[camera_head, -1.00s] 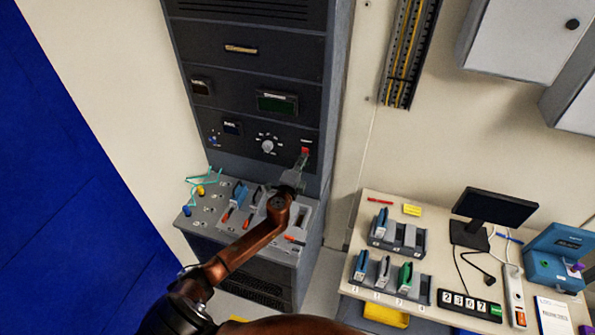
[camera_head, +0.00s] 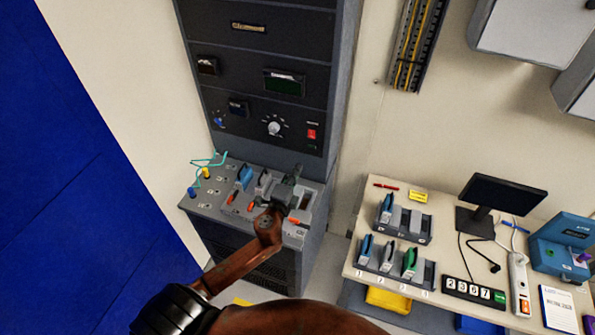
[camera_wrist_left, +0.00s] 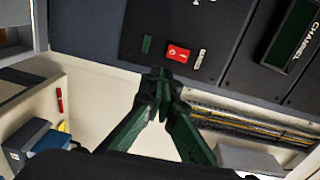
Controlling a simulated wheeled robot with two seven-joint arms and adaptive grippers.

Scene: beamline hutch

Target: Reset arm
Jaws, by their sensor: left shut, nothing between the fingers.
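My left gripper (camera_head: 296,172) is in front of the dark instrument rack (camera_head: 262,43), above the right part of its sloped console, and points toward the rack face. In the left wrist view its two green fingers (camera_wrist_left: 162,74) meet at the tips with nothing between them. A red switch (camera_head: 312,134) sits on the rack panel, apart from the fingers in the head view. The red switch also shows in the left wrist view (camera_wrist_left: 179,53), just beyond the fingertips. My left arm hides part of the console. My right gripper is not in view.
The console (camera_head: 215,208) holds several modules with orange levers and teal cables. At right, a table (camera_head: 350,262) carries two module racks, a monitor (camera_head: 490,194), a number display (camera_head: 473,290), a power strip (camera_head: 518,284) and a blue box (camera_head: 562,240). Grey cabinets (camera_head: 528,38) hang above.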

